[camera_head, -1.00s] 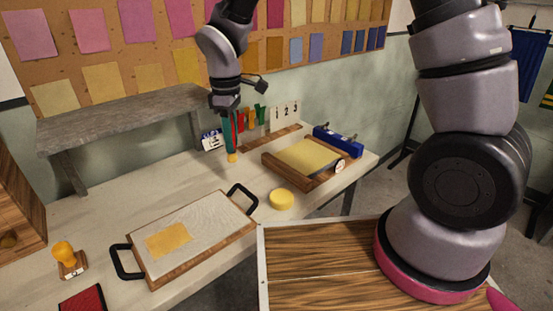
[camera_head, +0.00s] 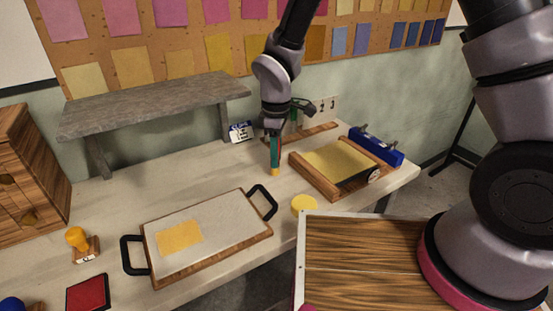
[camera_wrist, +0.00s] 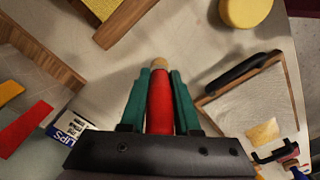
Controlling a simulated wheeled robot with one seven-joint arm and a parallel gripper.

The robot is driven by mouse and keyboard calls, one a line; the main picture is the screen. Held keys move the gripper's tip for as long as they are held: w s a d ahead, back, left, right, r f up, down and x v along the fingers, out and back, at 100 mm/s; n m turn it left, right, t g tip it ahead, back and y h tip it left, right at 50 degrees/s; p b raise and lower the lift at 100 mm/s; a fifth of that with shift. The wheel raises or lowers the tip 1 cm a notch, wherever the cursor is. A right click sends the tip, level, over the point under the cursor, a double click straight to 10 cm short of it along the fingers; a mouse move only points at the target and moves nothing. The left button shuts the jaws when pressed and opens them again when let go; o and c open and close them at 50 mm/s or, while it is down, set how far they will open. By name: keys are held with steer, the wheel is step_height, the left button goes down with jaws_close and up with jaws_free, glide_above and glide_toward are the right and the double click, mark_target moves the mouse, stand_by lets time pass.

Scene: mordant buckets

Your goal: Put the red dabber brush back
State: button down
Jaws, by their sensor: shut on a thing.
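My gripper (camera_head: 275,153) is above the table, just in front of the rack at the back. In the wrist view, its teal fingers are shut on the red dabber brush (camera_wrist: 160,108). The brush's tan tip (camera_wrist: 160,63) sticks out past the fingers. In the head view only the yellowish tip (camera_head: 275,172) shows below the fingers, pointing down; I cannot tell whether it touches the table. The rack (camera_head: 318,132), with number cards behind it, is partly hidden by my wrist. Another red item (camera_wrist: 25,130) and a yellow item (camera_wrist: 9,92) show at the wrist view's left edge.
A wood-framed yellow pad (camera_head: 345,160) and a blue tool (camera_head: 376,148) lie to the right. A yellow disc (camera_head: 304,204) and a black-handled board (camera_head: 205,235) are nearer.

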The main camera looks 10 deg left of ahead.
steer(key=shift+f, duration=0.7)
steer(key=shift+f, duration=0.1)
steer(key=c, duration=0.6)
jaws_free()
steer(key=shift+c, duration=0.2)
step_height(320, 180, up, 12)
steer(key=shift+r, duration=0.2)
